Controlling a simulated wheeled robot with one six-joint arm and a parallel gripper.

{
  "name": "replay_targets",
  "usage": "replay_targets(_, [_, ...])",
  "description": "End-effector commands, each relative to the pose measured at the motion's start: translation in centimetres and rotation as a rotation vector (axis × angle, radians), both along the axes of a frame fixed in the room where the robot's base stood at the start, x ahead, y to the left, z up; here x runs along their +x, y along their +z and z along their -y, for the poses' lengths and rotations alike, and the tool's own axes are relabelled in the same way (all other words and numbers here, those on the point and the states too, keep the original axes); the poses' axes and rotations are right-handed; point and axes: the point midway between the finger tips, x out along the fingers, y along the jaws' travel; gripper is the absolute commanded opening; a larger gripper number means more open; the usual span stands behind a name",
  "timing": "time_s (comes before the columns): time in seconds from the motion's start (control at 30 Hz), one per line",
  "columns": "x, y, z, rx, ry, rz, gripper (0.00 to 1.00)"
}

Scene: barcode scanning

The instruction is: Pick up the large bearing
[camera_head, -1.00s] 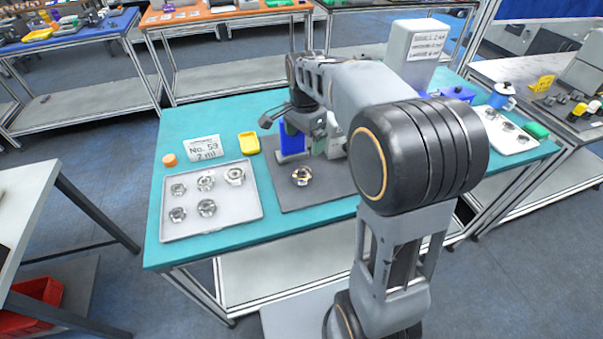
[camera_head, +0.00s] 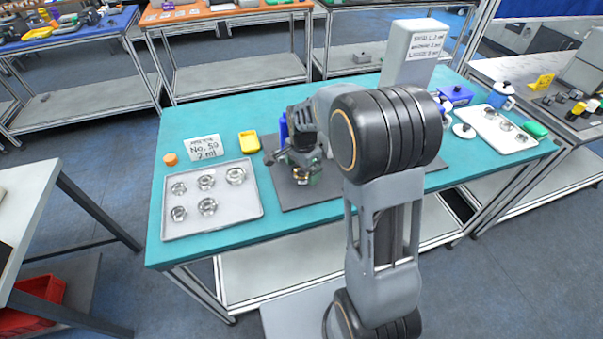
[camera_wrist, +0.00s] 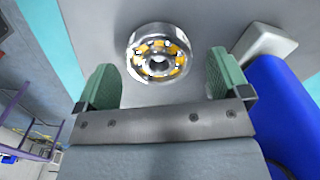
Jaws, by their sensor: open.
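A silver ring bearing with brass-coloured balls (camera_wrist: 158,52) lies on the dark grey mat (camera_head: 292,203). In the wrist view it sits just beyond my gripper, roughly centred between the two green fingers. My gripper (camera_wrist: 161,76) is open and empty, with one finger on each side and clear of the ring. In the head view my gripper (camera_head: 302,172) points down over the mat and mostly hides this bearing. Several other bearings (camera_head: 207,207) lie on the left tray (camera_head: 238,215).
A label card (camera_head: 205,147), a yellow dish (camera_head: 249,141) and an orange cap (camera_head: 170,159) lie behind the left tray. A blue object (camera_wrist: 280,115) and a grey part (camera_wrist: 262,48) stand close to my gripper's right. A tall grey box (camera_head: 413,55) stands at the back.

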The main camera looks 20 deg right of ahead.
Motion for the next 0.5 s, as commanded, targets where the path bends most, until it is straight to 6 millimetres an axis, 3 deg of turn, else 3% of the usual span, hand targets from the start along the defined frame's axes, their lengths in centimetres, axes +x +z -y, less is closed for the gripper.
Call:
replay_targets(0.37, [-0.01, -0.94, 0.01, 0.0, 0.0, 0.001, 0.94])
replay_targets(0.5, [0.0, -0.92, 0.01, 0.0, 0.0, 0.001, 0.82])
